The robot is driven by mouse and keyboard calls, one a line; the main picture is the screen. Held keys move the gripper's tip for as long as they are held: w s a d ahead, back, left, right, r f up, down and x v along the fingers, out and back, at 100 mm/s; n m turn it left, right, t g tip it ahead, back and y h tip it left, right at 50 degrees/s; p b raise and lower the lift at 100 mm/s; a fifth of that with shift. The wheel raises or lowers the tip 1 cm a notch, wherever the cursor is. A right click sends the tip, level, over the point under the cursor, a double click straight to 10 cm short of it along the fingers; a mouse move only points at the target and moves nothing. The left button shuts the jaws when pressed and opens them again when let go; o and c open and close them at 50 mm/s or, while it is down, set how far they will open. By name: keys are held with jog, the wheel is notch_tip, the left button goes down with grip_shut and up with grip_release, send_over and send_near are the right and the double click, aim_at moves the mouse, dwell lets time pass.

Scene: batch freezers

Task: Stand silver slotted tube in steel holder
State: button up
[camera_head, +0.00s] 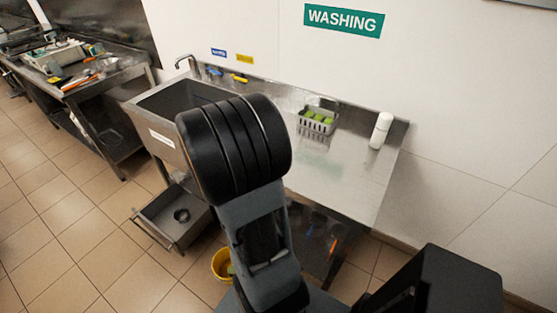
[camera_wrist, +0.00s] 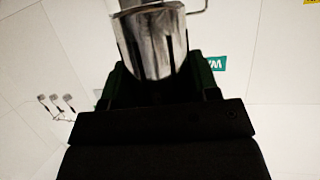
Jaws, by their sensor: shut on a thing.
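The silver slotted tube (camera_wrist: 152,45) fills the top middle of the wrist view, shiny with dark vertical slots. My gripper (camera_wrist: 158,82) is shut on it; its dark fingers sit on either side of the tube's lower part. A thin wire loop (camera_wrist: 198,6) shows beside the tube's rim at the top edge; I cannot tell what it belongs to. In the head view my arm hides the gripper and the tube. I cannot make out the steel holder for certain in either view.
A steel sink table (camera_head: 345,170) stands against the wall, with a basin (camera_head: 165,100) at left. On it are a grey basket (camera_head: 304,128) with green items and a white bottle (camera_head: 381,130). The middle of the tabletop is clear. A yellow bucket (camera_head: 221,266) stands below.

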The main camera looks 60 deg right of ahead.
jog(key=d+f, duration=0.3)
jog(key=d, duration=0.1)
jog(key=d+f, duration=0.4)
jog(key=w+d+f, duration=0.1)
jog(key=d+f, duration=0.3)
jog(key=d, duration=0.1)
jog(key=shift+f+p, duration=0.2)
jog(key=shift+p, duration=0.1)
jog(key=shift+f, duration=0.4)
jog(key=shift+f, duration=0.15)
jog(key=shift+f, duration=0.1)
jog(key=o, duration=1)
